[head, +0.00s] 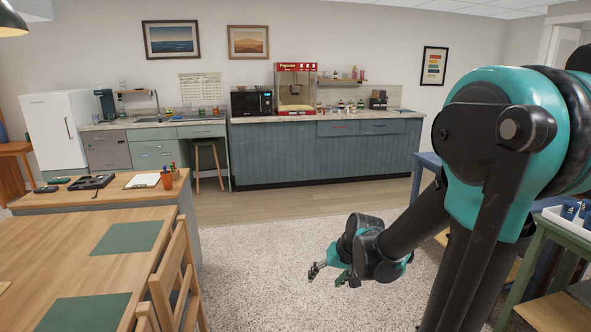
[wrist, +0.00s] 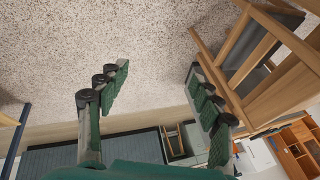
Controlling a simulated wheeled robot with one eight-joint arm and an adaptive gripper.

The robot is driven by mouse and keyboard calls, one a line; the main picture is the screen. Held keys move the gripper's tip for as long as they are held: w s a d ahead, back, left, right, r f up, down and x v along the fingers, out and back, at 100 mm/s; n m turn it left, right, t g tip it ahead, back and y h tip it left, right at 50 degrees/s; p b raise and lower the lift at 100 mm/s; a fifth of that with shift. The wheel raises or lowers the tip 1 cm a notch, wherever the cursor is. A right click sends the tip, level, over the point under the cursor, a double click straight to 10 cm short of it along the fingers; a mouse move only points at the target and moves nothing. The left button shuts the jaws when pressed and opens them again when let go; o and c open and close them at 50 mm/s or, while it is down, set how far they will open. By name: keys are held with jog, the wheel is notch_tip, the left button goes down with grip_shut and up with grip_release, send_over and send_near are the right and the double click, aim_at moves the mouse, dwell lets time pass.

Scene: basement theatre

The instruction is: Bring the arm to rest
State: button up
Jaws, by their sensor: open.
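My gripper (head: 333,274) hangs out in front of me over the speckled carpet, at the end of my teal and black arm on the right of the head view. In the wrist view my gripper (wrist: 160,85) shows its two green-padded fingers spread wide apart. Nothing is between the fingers. They touch nothing that I can see. The arm is bent, with the forearm reaching down and to the left.
A wooden table (head: 60,258) with green placemats and a wooden chair (head: 176,275) stand left of my gripper. A green side table (head: 545,262) is at the right. A blue-grey counter (head: 300,152) runs along the back. The carpet (head: 262,262) between is clear.

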jog(key=s+d+f+h, duration=0.2)
jog(key=s+d+h, duration=0.1)
jog(key=s+d, duration=0.7)
jog(key=shift+s+h, duration=0.3)
jog(key=shift+s, duration=0.2)
jog(key=shift+c, duration=0.6)
